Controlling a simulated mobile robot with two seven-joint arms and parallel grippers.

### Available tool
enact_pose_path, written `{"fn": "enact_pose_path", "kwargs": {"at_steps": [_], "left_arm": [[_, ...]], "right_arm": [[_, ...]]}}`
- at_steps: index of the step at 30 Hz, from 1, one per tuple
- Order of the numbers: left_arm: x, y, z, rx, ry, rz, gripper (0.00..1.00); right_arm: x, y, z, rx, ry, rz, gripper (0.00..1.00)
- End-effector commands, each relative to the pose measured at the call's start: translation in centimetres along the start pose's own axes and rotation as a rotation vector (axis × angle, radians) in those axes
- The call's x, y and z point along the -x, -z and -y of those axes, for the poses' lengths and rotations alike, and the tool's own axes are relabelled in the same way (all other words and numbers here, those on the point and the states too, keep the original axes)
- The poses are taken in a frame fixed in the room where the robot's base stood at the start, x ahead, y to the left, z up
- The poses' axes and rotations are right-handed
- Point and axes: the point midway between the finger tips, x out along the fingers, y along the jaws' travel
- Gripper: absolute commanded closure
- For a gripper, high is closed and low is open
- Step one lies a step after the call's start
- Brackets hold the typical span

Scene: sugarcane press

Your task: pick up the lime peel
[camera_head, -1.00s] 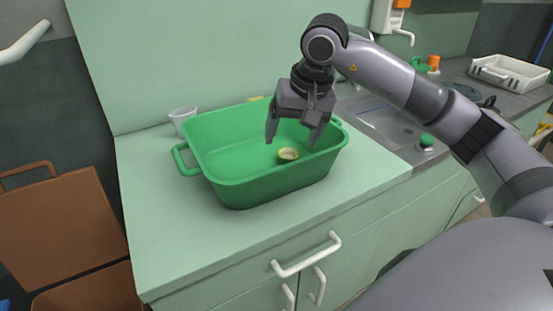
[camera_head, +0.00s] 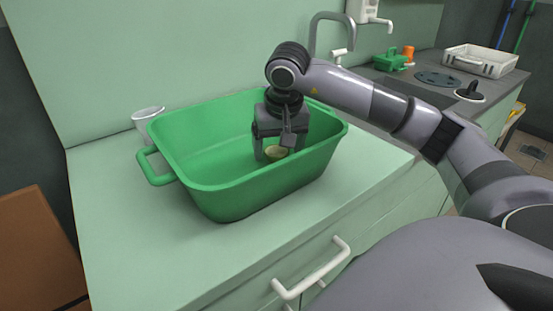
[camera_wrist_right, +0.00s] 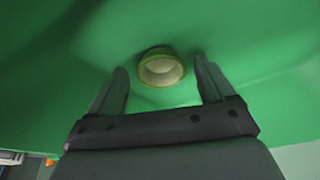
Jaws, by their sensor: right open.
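The lime peel (camera_head: 276,153) is a small pale yellow-green cup-shaped piece lying in the green tub (camera_head: 235,199) on the counter. My right gripper (camera_head: 279,150) reaches down inside the tub, with its fingers around the peel's position. In the right wrist view the peel (camera_wrist_right: 161,70) shows its round, pale hollow side, between and just past the fingertips of the right gripper (camera_wrist_right: 160,72). The fingers are apart, with a gap on both sides of the peel. My left gripper is not in view.
The tub's walls and handle (camera_head: 158,169) surround the work area. A small whitish cup (camera_head: 148,113) stands behind the tub at left. A faucet (camera_head: 331,30) and a white crate (camera_head: 480,60) are at the back right. The counter's front left is clear.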

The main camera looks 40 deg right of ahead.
Motion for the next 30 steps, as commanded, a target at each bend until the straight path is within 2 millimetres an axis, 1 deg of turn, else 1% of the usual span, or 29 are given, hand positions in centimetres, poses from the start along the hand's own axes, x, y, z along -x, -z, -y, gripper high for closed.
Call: {"fn": "enact_pose_path", "kwargs": {"at_steps": [1,3,9,10,11,12,15,25,30], "left_arm": [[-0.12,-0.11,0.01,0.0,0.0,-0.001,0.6],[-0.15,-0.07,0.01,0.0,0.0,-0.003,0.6],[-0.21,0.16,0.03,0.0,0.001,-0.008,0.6],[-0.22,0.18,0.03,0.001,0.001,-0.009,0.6],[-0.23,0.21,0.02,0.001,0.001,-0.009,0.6],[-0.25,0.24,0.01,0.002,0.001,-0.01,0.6],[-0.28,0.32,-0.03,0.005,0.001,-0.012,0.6],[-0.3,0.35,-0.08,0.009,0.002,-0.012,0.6],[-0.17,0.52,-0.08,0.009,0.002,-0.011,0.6]], "right_arm": [[-0.58,-0.05,0.0,0.0,0.0,0.002,0.18],[-0.89,-0.03,0.03,0.001,0.001,0.001,0.18],[-0.91,0.0,0.04,0.001,0.001,0.0,0.18],[-0.91,0.0,0.05,0.001,0.001,0.0,0.21],[-0.9,0.0,0.05,0.001,0.001,0.0,0.31],[-0.9,0.0,0.05,0.001,0.001,0.0,0.44],[-0.89,0.0,0.05,0.001,0.001,0.0,0.72],[-0.83,0.02,0.06,0.001,0.002,0.0,0.73],[-0.02,0.3,0.07,0.001,0.002,-0.002,0.73]]}}
